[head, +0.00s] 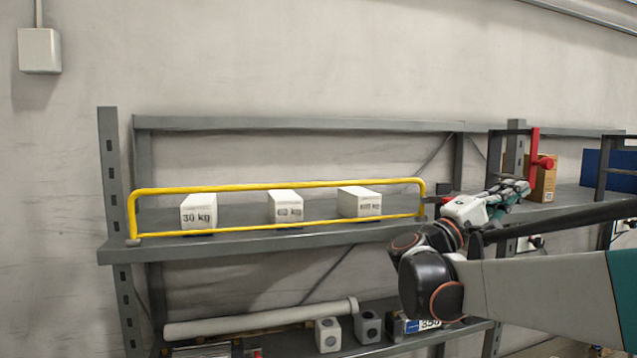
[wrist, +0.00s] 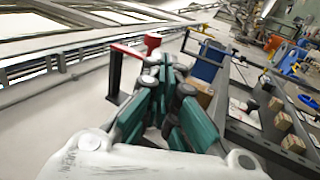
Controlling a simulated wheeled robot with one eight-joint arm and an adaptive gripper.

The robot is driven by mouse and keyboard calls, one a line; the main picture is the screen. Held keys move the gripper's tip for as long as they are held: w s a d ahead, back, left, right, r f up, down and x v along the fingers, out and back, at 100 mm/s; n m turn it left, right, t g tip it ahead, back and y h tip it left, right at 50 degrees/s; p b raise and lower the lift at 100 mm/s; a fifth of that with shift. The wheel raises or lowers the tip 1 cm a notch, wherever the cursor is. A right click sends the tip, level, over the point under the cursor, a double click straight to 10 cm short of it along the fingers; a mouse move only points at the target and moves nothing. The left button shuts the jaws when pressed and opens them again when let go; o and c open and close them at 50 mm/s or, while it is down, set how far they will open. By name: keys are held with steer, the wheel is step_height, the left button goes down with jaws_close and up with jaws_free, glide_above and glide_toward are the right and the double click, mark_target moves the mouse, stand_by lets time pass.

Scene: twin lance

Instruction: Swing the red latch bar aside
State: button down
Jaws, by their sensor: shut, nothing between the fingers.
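The red latch bar (head: 535,150) stands upright in the head view, beside the grey shelf post, with a round red knob (head: 546,162) sticking out to its right. In the wrist view the red latch bar (wrist: 127,51) shows beyond the fingertips, a little to the left. My gripper (head: 522,187) is shut and empty, just below and left of the bar in the head view. Its teal fingers (wrist: 166,62) are together in the wrist view. I see no clear contact with the bar. A yellow guard rail (head: 280,186) runs along the front of the upper shelf.
Several white weight blocks, one marked 30 kg (head: 198,212), stand behind the rail. A cardboard box (head: 543,180) sits behind the red bar, and a blue bin (head: 608,172) is farther right. The lower shelf holds a long pale tube (head: 260,319) and grey blocks.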

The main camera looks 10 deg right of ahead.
steer(key=f+b+v, duration=0.1)
steer(key=v, duration=0.7)
steer(key=shift+d, duration=0.3)
steer(key=shift+s+a+f, duration=0.1)
steer(key=shift+s, duration=0.05)
